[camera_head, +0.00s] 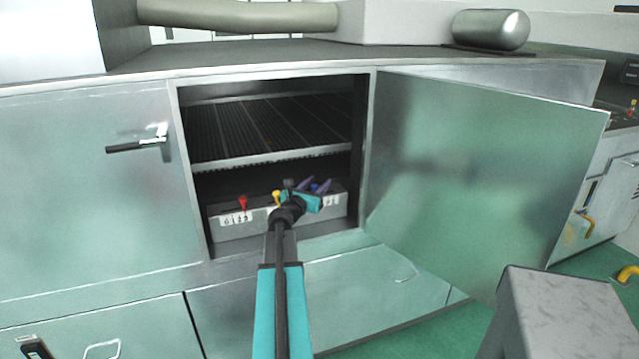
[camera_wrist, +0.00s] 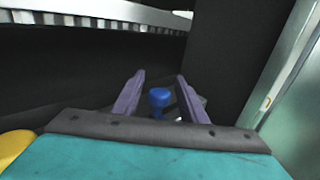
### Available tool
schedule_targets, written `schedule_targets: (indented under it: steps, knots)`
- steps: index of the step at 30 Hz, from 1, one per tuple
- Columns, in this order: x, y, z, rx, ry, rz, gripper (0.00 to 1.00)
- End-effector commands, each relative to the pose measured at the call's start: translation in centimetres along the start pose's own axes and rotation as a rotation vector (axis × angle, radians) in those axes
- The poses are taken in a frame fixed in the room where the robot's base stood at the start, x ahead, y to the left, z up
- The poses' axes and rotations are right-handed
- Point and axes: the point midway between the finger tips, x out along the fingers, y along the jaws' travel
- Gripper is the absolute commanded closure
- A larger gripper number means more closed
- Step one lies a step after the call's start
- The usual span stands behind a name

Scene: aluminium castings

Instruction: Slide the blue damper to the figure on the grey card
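The blue damper (camera_head: 315,187) shows as a small blue knob on top of a grey box (camera_head: 260,227) inside the open cabinet. In the wrist view the blue damper (camera_wrist: 159,97) has a rounded head and stands between my purple fingers. My gripper (camera_head: 313,184) reaches into the cabinet; in the wrist view my gripper (camera_wrist: 160,78) is open, with a visible gap on each side of the knob. My wrist hides part of the box. I cannot make out a grey card or read its figure.
A red knob (camera_head: 243,202) and a yellow knob (camera_head: 277,197) stand left of the blue one. White marked labels (camera_head: 236,217) are on the box front. A slatted rack (camera_head: 265,130) lies above. The open door (camera_head: 480,165) stands at right, with a grey block (camera_head: 565,310) before it.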

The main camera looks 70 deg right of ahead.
Motion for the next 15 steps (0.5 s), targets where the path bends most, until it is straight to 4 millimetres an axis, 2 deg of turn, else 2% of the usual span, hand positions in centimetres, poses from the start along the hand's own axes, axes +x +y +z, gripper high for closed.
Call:
schedule_targets:
  steps: [6, 15]
  knots:
    - [1.31, -0.08, 0.00, 0.000, 0.000, -0.002, 0.61]
    - [1.49, -0.15, -0.01, 0.000, 0.000, -0.002, 0.61]
